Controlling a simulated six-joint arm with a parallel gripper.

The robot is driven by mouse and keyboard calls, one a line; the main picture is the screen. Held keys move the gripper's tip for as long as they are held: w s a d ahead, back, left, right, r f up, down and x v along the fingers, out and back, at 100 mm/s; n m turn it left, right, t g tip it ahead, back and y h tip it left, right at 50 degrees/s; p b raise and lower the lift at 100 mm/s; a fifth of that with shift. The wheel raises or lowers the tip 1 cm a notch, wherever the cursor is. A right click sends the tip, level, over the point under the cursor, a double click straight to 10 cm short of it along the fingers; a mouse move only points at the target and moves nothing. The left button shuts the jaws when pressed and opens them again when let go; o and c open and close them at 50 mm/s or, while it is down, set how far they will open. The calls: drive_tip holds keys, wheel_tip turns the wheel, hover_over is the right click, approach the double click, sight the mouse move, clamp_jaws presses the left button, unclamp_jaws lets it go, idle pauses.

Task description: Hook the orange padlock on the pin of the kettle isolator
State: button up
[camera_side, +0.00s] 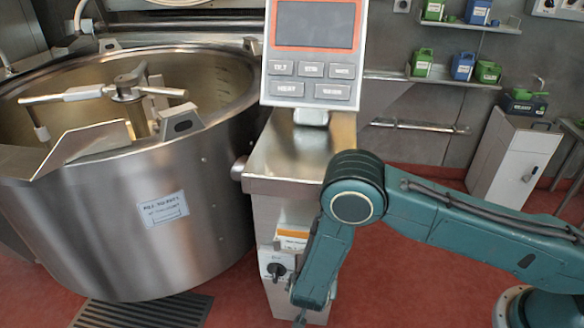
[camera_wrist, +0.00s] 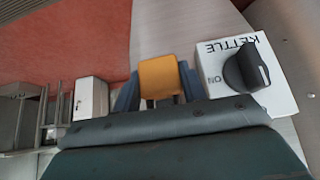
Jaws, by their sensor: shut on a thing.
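The orange padlock (camera_wrist: 158,77) is held between the two fingers of my gripper (camera_wrist: 158,90) in the wrist view. The kettle isolator (camera_wrist: 285,93), a white box marked KETTLE and ON with a black rotary knob (camera_wrist: 246,70), is just right of the fingers there. The padlock appears apart from it. In the side view the isolator (camera_side: 277,264) is low on the steel pedestal, and my gripper (camera_side: 300,320) is beside and below it at the bottom edge, with the padlock not visible. I cannot make out the pin.
The large steel kettle (camera_side: 110,240) with a stirring arm stands left of the pedestal (camera_side: 262,215). A control panel (camera_side: 312,50) tops the pedestal. A floor grate (camera_side: 140,312) lies below the kettle. A white cabinet (camera_side: 505,160) and shelves stand at the far right.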

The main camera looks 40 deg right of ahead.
drive_tip(key=shift+w+d, duration=1.05)
idle(0.4)
drive_tip(key=shift+w+d+f, duration=0.2)
drive_tip(key=shift+f, duration=0.4)
idle(1.0)
drive_tip(key=o, duration=1.5)
drive_tip(key=shift+c, duration=0.2)
drive_tip(key=shift+o, duration=0.4)
drive_tip(key=shift+s+a+r, duration=0.15)
drive_tip(key=shift+a+r, duration=0.35)
drive_tip(key=shift+r, duration=0.2)
drive_tip(key=shift+v, duration=2.7)
drive_tip(key=shift+s+d, duration=0.15)
drive_tip(key=shift+s, duration=0.05)
drive_tip(key=shift+r, duration=0.1)
